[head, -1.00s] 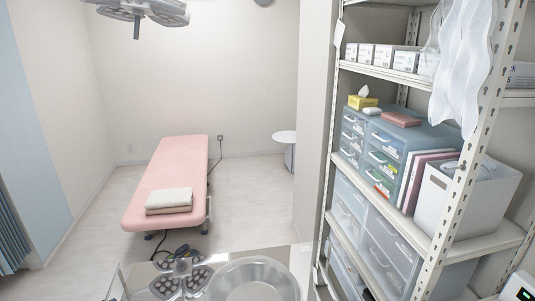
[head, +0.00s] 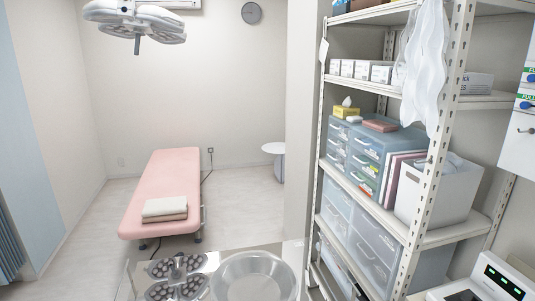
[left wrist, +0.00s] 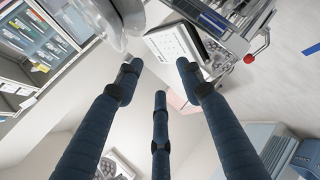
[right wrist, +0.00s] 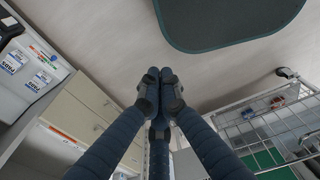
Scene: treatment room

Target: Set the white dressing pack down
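A small white pack (head: 354,119), which looks like the dressing pack, lies on top of the blue-grey drawer unit (head: 400,139) on the shelf. It is beside the yellow tissue box (head: 347,109) and a reddish-brown pack (head: 380,126). Neither gripper shows in the head view. My left gripper (left wrist: 160,75) has its fingers spread, with nothing between them. My right gripper (right wrist: 160,78) has its fingertips together, with nothing visible held. I cannot make out the white pack in either wrist view.
A pink treatment bed (head: 165,185) bears folded towels (head: 164,209). The metal shelving (head: 437,150) fills the right side.

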